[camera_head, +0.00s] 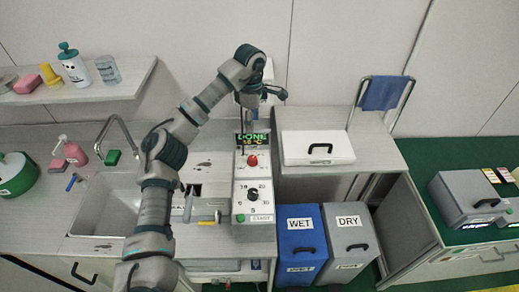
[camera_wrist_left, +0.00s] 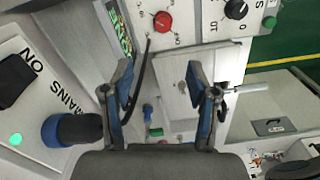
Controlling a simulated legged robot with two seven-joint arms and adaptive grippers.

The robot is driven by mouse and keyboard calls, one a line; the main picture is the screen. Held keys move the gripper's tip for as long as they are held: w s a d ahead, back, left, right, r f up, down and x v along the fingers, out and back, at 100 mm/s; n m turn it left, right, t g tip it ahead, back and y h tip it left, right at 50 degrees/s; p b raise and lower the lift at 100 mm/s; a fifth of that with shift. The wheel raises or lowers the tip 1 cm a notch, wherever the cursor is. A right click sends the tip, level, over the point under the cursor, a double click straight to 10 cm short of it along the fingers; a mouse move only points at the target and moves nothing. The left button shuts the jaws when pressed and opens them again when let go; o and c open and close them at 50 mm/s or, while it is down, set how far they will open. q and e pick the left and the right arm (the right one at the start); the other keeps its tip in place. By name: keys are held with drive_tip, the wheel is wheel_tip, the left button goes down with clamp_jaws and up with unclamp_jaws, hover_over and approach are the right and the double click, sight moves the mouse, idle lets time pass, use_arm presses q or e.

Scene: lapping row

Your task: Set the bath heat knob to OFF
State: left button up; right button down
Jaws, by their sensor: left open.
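My left gripper (camera_head: 268,92) is above the back end of the grey-white control unit (camera_head: 240,190), near its lit display (camera_head: 252,139) reading DONE. In the left wrist view the two blue-padded fingers (camera_wrist_left: 164,100) are apart with nothing held between them. A red knob (camera_head: 252,161) sits on the unit's sloped face. The red knob also shows beyond the fingers in the wrist view (camera_wrist_left: 162,21). A black knob (camera_head: 252,193) with numbers around it sits nearer the front. I cannot read which knob is the bath heat one, or its setting. My right gripper is not in view.
A sink (camera_head: 105,212) with a tap is left of the unit. A white lidded box (camera_head: 317,147) stands right of it. Blue WET (camera_head: 302,250) and grey DRY (camera_head: 348,246) bins stand below. The wrist view shows a MAINS ON panel (camera_wrist_left: 32,115) with a green light.

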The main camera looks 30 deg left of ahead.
sight(253, 157)
use_arm(q)
drive_tip(key=f, duration=0.5)
drive_tip(key=f+b, duration=0.1)
drive_tip(key=f, duration=1)
drive_tip(key=shift+s+f, duration=0.1)
drive_tip(key=shift+s, duration=0.25)
drive_tip(key=shift+w+f+b, duration=0.1)
drive_tip(key=shift+f+b, duration=0.2)
drive_tip(key=shift+f, duration=0.1)
clamp_jaws()
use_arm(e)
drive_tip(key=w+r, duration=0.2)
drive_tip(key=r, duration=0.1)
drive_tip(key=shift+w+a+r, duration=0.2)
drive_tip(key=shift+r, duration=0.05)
